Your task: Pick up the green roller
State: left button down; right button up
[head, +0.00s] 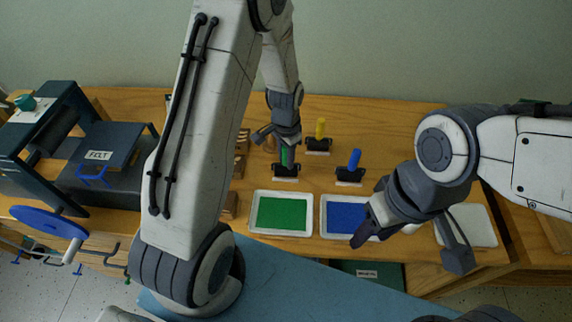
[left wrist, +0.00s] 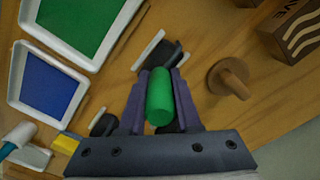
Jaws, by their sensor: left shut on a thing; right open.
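The green roller (head: 284,156) stands upright behind the green tray, its dark head low at the table. My left gripper (head: 284,143) comes down on it from above. In the left wrist view the green handle (left wrist: 160,97) lies between the two fingers (left wrist: 157,103), which are shut on it. Whether the roller is clear of the table I cannot tell. My right gripper (head: 368,228) is open and empty, over the blue tray's right side. The yellow roller (head: 320,129) and blue roller (head: 354,160) stand to the right of the green one.
The green tray (head: 254,213) and blue tray (head: 324,215) lie in front of the rollers. A round wooden piece with a peg (left wrist: 229,79) is beside the green roller. A dark press (head: 110,150) fills the left. A pale slab (head: 480,226) lies at right.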

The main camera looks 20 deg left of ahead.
pick_arm(q)
jog(key=shift+r, duration=0.15)
jog(key=shift+r, duration=0.25)
jog(key=r, duration=0.2)
jog(key=r+b, duration=0.1)
jog(key=shift+d+r, duration=0.2)
jog(key=shift+r, duration=0.15)
jog(key=s+d+r, duration=0.2)
jog(key=d+r, duration=0.1)
jog(key=d, duration=0.2)
jog(key=s+d+r+b, duration=0.1)
jog(key=s+d+r, duration=0.1)
jog(key=d, duration=0.3)
jog(key=shift+s+d+r, duration=0.15)
jog(key=shift+s+r, duration=0.25)
jog(key=shift+r, duration=0.4)
jog(key=shift+s, duration=0.1)
